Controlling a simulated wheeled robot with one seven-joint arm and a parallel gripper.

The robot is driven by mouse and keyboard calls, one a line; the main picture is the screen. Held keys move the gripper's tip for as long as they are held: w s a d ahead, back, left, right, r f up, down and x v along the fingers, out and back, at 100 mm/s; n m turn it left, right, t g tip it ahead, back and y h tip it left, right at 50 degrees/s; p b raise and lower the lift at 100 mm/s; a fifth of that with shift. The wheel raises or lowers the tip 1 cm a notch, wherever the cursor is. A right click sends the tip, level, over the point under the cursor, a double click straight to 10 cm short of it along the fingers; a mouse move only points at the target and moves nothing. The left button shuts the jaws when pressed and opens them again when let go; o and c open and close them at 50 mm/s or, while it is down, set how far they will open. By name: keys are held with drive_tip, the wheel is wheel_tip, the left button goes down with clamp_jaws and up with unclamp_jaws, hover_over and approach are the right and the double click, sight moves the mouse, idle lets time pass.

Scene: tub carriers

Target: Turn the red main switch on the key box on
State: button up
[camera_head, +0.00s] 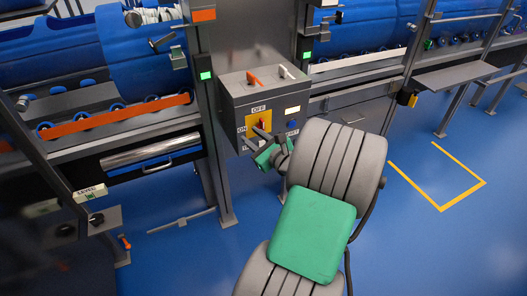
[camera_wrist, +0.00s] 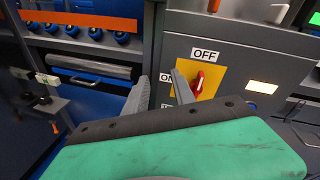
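The grey key box (camera_head: 232,108) stands in the middle of the head view. Its front carries a yellow plate (camera_wrist: 184,76) with the red main switch (camera_wrist: 198,84), which also shows in the head view (camera_head: 262,122). An OFF label is above the plate and an ON label at its left. The switch handle looks nearly upright, its upper end towards OFF. My gripper (camera_wrist: 159,76) is open and empty, in front of the box's lower left part. Its right finger overlaps the plate's left side in the wrist view; contact cannot be told. The switch is not between the fingers.
On the box's sloped top are an orange-red lever (camera_head: 254,79) and a white lever (camera_head: 286,72). A lit panel (camera_wrist: 262,88) and a blue button (camera_head: 292,124) are right of the switch. A drawer with a chrome roll (camera_head: 152,152) is at left.

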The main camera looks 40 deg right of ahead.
drive_tip(key=s+d+f+m+t+h, duration=0.1)
drive_tip(key=s+d+f+m+h, duration=0.1)
drive_tip(key=s+d+m+h, duration=0.3)
drive_tip(key=w+d+m+y, duration=0.1)
drive_tip(key=w+d, duration=0.2)
drive_tip(key=w, duration=0.5)
drive_tip(key=shift+w+r+y+b, duration=0.3)
drive_tip(key=shift+w+y+b, duration=0.05)
drive_tip(key=shift+y+b, duration=0.1)
clamp_jaws()
